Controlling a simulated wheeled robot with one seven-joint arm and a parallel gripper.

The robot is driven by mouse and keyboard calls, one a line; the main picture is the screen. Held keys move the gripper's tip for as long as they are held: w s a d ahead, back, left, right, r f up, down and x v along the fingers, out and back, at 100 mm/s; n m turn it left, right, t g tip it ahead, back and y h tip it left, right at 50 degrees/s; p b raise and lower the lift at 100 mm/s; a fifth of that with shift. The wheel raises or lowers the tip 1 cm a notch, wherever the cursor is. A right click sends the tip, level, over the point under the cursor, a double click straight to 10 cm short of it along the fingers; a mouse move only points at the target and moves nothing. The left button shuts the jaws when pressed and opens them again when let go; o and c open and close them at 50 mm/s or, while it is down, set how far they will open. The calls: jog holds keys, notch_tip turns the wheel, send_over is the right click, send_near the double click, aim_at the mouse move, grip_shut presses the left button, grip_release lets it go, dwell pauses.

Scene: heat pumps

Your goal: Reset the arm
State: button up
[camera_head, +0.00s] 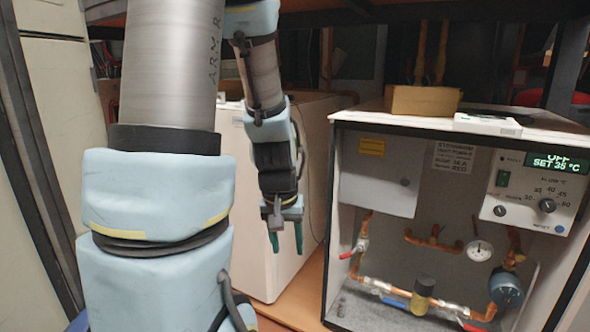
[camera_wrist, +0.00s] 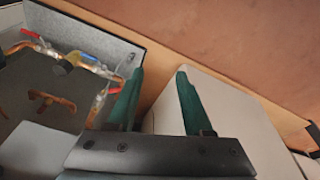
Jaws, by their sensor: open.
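My arm reaches down from the top of the head view on the left. My gripper (camera_head: 286,250) hangs at its end, pointing down, with two green fingers. It is left of the open heat pump cabinet (camera_head: 335,222) and in front of a white cabinet (camera_head: 262,262). In the wrist view my gripper (camera_wrist: 160,75) has its green fingers spread apart, with nothing between them. The white cabinet (camera_wrist: 232,112) lies behind the fingers there, and the heat pump interior (camera_wrist: 40,95) is at the left.
The open cabinet holds copper pipes (camera_head: 385,288) with red and blue valve handles, a gauge (camera_head: 479,251) and a control panel (camera_head: 535,190) reading OFF and SET 35 °C. A cardboard-coloured block (camera_head: 424,101) sits on its top. A wooden surface (camera_head: 303,298) runs below.

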jog(key=s+a+r, duration=0.3)
jog(key=s+a, duration=0.1)
jog(key=a, duration=0.2)
jog(key=w+d+p+v, duration=0.1)
jog(key=w+p+v, duration=0.1)
jog(key=p+v, duration=0.9)
jog(key=w+d+r+p+v, duration=0.1)
jog(key=w+p+v, duration=0.1)
jog(key=p+v, duration=1)
jog(key=w+d+p+v, duration=0.2)
jog(key=p+v, duration=1)
jog(key=p, duration=0.1)
jog(key=shift+w+r+g+y, duration=0.3)
jog(key=shift+w+r+y, duration=0.1)
jog(key=shift+w, duration=0.15)
dwell(3.2)
